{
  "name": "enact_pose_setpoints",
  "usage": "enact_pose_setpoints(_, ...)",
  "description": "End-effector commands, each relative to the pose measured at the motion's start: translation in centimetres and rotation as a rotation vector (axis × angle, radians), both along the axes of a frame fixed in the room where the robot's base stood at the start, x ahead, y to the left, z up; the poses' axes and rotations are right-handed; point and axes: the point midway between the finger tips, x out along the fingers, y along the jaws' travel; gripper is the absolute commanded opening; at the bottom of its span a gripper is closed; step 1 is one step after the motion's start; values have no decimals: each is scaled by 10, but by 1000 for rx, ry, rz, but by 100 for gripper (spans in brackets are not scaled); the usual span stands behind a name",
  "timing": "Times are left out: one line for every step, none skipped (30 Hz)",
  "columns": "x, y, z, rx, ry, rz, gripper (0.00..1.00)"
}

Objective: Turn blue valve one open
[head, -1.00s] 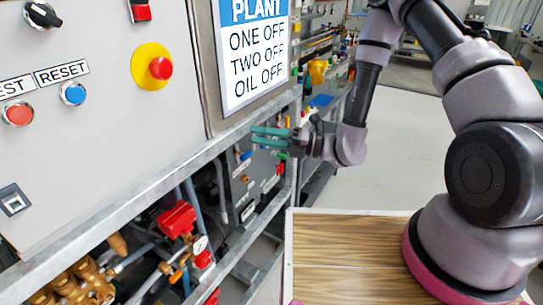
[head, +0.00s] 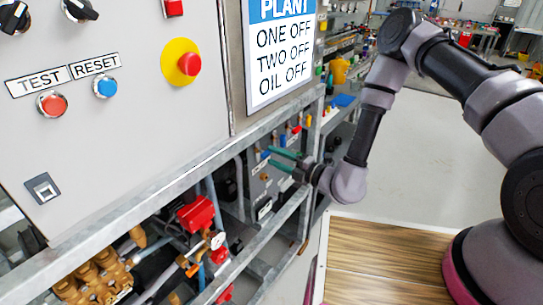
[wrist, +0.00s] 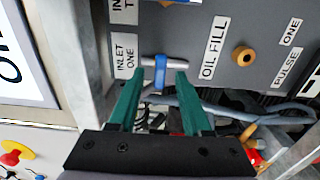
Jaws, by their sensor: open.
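The blue valve handle (wrist: 161,72) sits on a silver pipe on the grey panel, beside the label INLET ONE (wrist: 126,55). In the head view my gripper (head: 286,158) reaches left to the same panel. A blue handle (head: 265,155) shows there just by the fingertips.
An orange knob (wrist: 243,56) is right of the valve, past the OIL FILL label (wrist: 213,47). Grey hoses (wrist: 235,108) run below it. A metal frame rail (head: 200,168) and the control cabinet (head: 130,130) stand left of my arm.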

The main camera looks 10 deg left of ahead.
Motion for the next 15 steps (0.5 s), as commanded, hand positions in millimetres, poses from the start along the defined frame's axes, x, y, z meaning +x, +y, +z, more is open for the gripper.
enact_pose_setpoints(2,6,0,0,-3,2,49)
enact_pose_setpoints(4,9,0,0,-3,1,49)
enact_pose_setpoints(5,12,0,1,-1,1,49)
enact_pose_setpoints(5,14,0,0,-1,1,49)
enact_pose_setpoints(6,15,0,0,-1,1,49)
enact_pose_setpoints(7,17,0,0,-1,1,49)
enact_pose_setpoints(7,18,0,0,-1,1,49)
enact_pose_setpoints(7,18,0,0,-1,1,49)
enact_pose_setpoints(8,18,0,0,-1,0,49)
enact_pose_setpoints(8,19,0,0,-1,0,49)
enact_pose_setpoints(8,18,0,0,0,0,49)
enact_pose_setpoints(8,18,0,0,0,0,49)
enact_pose_setpoints(8,18,0,0,0,0,49)
enact_pose_setpoints(8,18,0,0,0,0,49)
enact_pose_setpoints(8,18,0,0,0,0,45)
